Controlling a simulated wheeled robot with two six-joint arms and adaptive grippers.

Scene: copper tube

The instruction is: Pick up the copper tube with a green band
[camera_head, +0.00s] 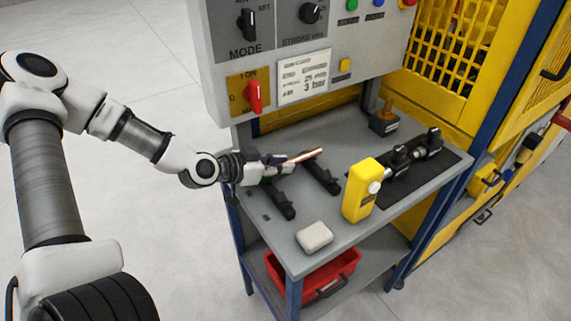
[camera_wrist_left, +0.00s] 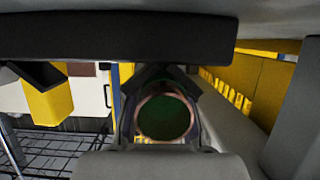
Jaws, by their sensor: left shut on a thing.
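The copper tube (camera_head: 304,157) lies roughly level above the grey bench, over two black rests (camera_head: 322,177). My left gripper (camera_head: 275,166) is shut on the tube near its left end. In the left wrist view the tube (camera_wrist_left: 138,123) shows end-on as a copper ring with dark green inside, between the fingers. A green band on its outside cannot be made out. Whether the tube still touches the rests is unclear. My right gripper is in neither view.
A yellow device (camera_head: 360,192) and a pale block (camera_head: 314,237) stand on the bench (camera_head: 355,143). Black fittings (camera_head: 410,158) lie on a dark mat at the right. A control panel (camera_head: 300,50) rises behind. A red bin (camera_head: 345,266) sits on the lower shelf.

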